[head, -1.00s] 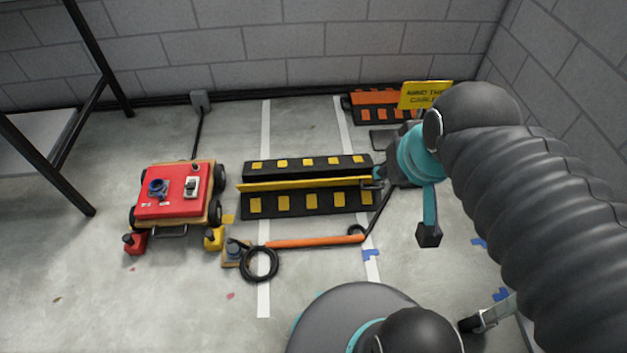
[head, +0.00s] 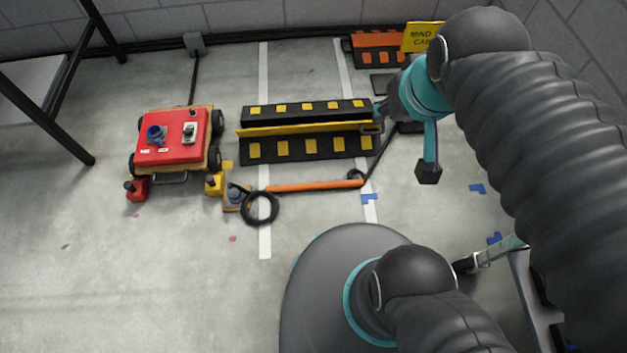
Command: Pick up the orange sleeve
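The orange sleeve (head: 315,186) is a long thin tube lying on the floor, in front of the black and yellow cable ramp (head: 300,151). Black cable emerges at both its ends: a coil (head: 261,208) at the left and a line running up to the right. My gripper (head: 371,127) is at the ramp's right end, above and right of the sleeve and apart from it. Its fingers are small and partly hidden against the ramp; I cannot tell whether they are open or touch the ramp.
An orange ramp (head: 376,47) and a yellow sign (head: 420,37) are at the back wall. The floor at lower left is clear.

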